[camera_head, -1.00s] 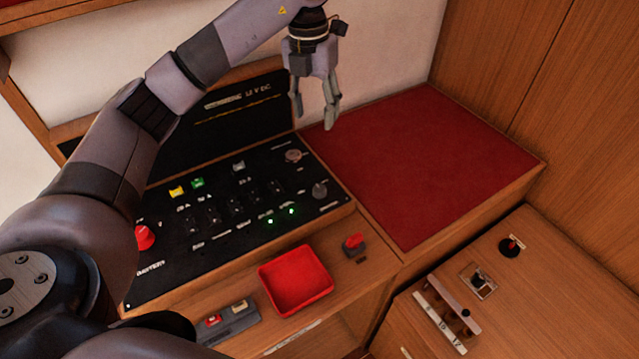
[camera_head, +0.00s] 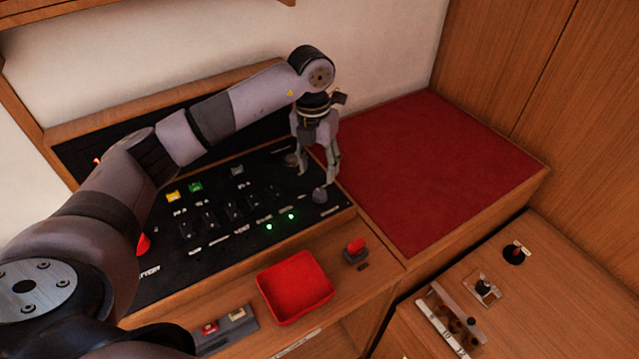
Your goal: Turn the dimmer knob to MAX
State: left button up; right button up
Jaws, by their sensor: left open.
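Two round grey knobs sit at the right end of the black switch panel (camera_head: 215,265). The upper knob (camera_head: 290,159) is partly hidden behind my gripper, and the lower knob (camera_head: 320,195) is near the panel's right edge. I cannot read the labels to tell which is the dimmer knob, nor its setting. My left gripper (camera_head: 317,176) points down with its fingers apart and empty, between the two knobs in the picture, its tips just above the lower knob. Whether it touches a knob is not clear. My right gripper is not in view.
Two green lights glow among the panel's switches. A red tray (camera_head: 294,287) and a small red-handled switch (camera_head: 356,250) are on the wooden ledge in front. A red padded top (camera_head: 430,170) lies to the right, clear. My left arm hides the panel's left part.

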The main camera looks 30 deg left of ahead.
aim_at(320, 192)
pick_arm(q)
jog(key=f, duration=0.2)
jog(key=f+p, duration=0.1)
jog(key=f, duration=0.4)
jog(key=shift+d+f, duration=0.25)
jog(key=shift+c, duration=0.2)
grip_shut()
